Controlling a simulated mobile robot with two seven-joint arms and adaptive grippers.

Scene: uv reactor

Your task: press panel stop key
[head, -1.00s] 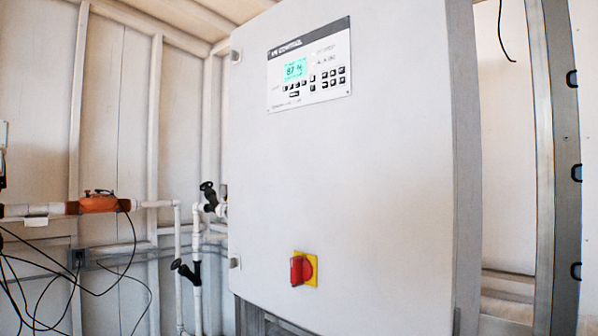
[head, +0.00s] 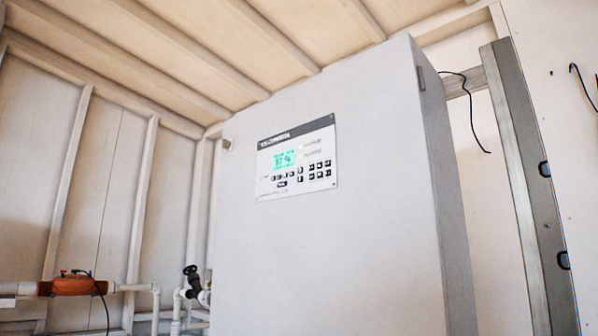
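The control panel (head: 297,158) is a white plate with a dark title strip, set high on the front of a large light-grey cabinet (head: 330,265). Its green lit display (head: 285,160) shows a reading that looks like 87 %. Rows of small black keys (head: 312,170) lie below and to the right of the display. The key labels are too small to read, so I cannot tell which one is the stop key. Neither of my grippers is in view.
An orange device (head: 70,286) sits on white pipes at the lower left. A black valve handle (head: 192,277) is left of the cabinet. A metal post (head: 535,200) stands to the right, with a loose black cable (head: 475,120) near it. The space before the panel looks clear.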

